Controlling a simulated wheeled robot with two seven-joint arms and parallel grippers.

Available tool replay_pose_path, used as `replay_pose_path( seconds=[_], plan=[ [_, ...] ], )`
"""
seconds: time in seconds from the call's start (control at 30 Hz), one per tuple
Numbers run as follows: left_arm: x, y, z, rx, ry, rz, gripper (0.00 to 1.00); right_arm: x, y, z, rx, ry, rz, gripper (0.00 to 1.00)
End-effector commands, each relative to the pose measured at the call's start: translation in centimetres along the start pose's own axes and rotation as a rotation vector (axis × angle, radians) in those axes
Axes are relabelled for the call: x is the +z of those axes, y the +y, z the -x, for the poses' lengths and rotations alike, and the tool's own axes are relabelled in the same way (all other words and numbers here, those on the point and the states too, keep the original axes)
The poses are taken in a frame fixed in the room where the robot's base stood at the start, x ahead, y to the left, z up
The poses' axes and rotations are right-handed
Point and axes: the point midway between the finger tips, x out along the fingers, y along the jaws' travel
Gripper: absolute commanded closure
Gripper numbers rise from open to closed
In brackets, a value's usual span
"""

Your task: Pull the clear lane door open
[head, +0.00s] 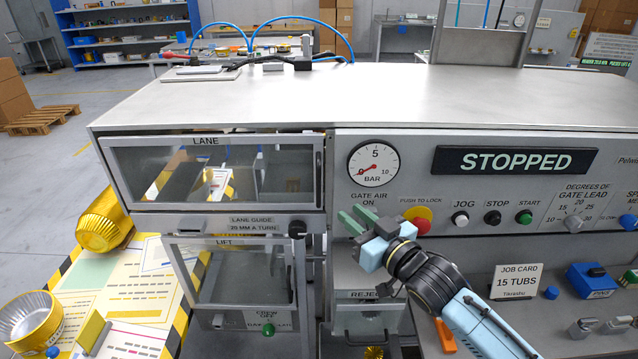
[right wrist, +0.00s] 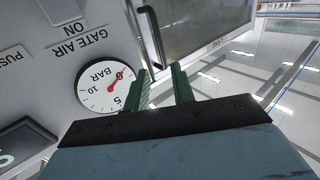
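The clear lane door (head: 212,174) is a framed window under the LANE label on the machine's front left. It looks shut, or nearly so. Its dark upright handle (head: 318,172) is at the door's right edge. The handle also shows in the right wrist view (right wrist: 152,36), just beyond the fingertips. My right gripper (head: 357,219) is to the right of and below the door, in front of the panel. Its two green fingers (right wrist: 163,77) are apart with nothing between them. I cannot tell that they touch the handle. My left gripper is not in view.
The air gauge (head: 374,165) and the red push button (head: 418,219) are close to my right gripper. The dark lane guide knob (head: 297,229) is below the door. A gold tub (head: 104,222) and the patterned table (head: 130,285) are at the left.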

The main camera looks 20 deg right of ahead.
Motion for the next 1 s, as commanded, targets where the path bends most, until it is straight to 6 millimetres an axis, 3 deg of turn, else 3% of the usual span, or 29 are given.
replay_pose_path(
  seconds=[0.6,0.8,1.0],
  plan=[
    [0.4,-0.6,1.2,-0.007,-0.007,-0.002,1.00,0.0,0.0,-10.6,0.002,-0.001,0.001,0.75],
    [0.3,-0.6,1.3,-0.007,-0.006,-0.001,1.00,0.1,0.1,-12.4,0.002,-0.002,0.001,0.75],
    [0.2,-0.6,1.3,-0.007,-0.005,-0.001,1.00,0.2,0.0,-12.9,0.001,-0.003,0.001,0.75]
  ],
)
